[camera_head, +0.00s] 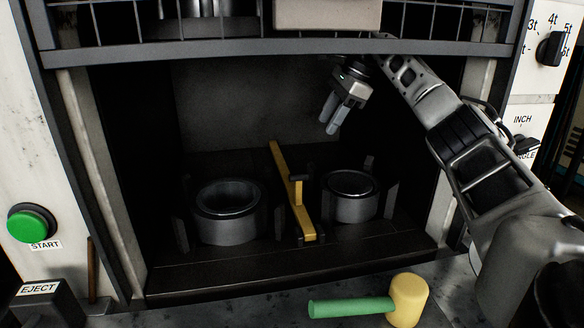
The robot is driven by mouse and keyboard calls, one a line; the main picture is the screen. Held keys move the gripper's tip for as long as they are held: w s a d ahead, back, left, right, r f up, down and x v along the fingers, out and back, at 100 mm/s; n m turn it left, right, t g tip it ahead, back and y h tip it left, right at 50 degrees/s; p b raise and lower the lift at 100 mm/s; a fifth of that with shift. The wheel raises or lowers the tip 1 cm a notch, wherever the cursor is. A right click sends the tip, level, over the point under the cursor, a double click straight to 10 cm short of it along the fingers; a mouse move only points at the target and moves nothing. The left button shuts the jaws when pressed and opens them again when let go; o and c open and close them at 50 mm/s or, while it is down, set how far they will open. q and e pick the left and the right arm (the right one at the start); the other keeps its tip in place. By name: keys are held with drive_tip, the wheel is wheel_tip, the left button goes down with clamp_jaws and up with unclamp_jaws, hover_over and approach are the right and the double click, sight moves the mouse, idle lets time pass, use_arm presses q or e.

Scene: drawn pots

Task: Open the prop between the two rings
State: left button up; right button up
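The prop is a yellow bar (294,197) with a small dark cross handle at its middle, lying in the dark press chamber between the two rings. The left ring (229,204) is a thick grey cylinder with a hollow centre. The right ring (351,194) is a similar, smaller-looking one. My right gripper (329,126) hangs from the upper right inside the chamber, above the right ring and apart from the prop. Its two pale fingers look slightly parted, with nothing between them. My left gripper is not in view.
Dark upright guides (278,221) stand around the rings. A barred guard (270,50) crosses the chamber top. A mallet (355,306) with green handle and yellow head lies on the front ledge. A green START button (32,223) and EJECT box (43,303) are at left.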

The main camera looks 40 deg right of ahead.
sight(302, 175)
drive_tip(key=x, duration=1.5)
drive_tip(key=shift+f+b, duration=0.25)
drive_tip(key=shift+b, duration=0.05)
clamp_jaws()
